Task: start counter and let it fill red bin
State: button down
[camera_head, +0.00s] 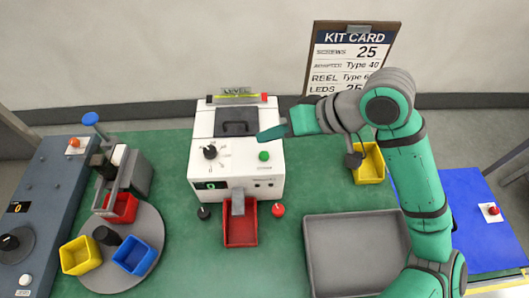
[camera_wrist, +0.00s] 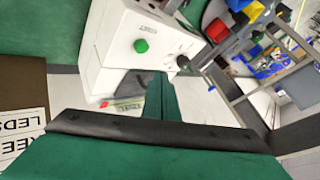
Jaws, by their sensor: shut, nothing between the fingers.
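The white counter machine (camera_head: 213,172) stands on the green mat, with a black dial (camera_head: 210,152), a green button (camera_head: 264,156) and a small display (camera_head: 211,185) showing a green digit that looks like 0. The red bin (camera_head: 240,230) sits below the grey chute (camera_head: 238,202) at its front and looks empty. My gripper (camera_head: 272,133) is shut and empty, above the right side of the machine top, behind the green button. In the wrist view the shut fingers (camera_wrist: 160,98) point toward the machine, with the green button (camera_wrist: 141,46) beyond and left of their tips.
A kit card (camera_head: 352,55) stands behind. A yellow bin (camera_head: 369,163) and a grey tray (camera_head: 357,250) are at right. A round turntable (camera_head: 112,275) with red, yellow and blue bins is at left. A black knob (camera_head: 203,212) and a red knob (camera_head: 278,210) flank the red bin.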

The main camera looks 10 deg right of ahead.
aim_at(267, 156)
jog(key=shift+f, duration=1.95)
jog(key=shift+f, duration=0.1)
dwell(0.5)
jog(key=shift+f, duration=0.3)
jog(key=shift+a+f, duration=0.1)
jog(key=shift+f, duration=0.65)
dwell(0.9)
jog(key=shift+a+r, duration=0.1)
jog(key=shift+r, duration=0.05)
jog(key=shift+s+a+r, duration=0.15)
jog(key=shift+r, duration=0.45)
jog(key=shift+w+r, duration=0.2)
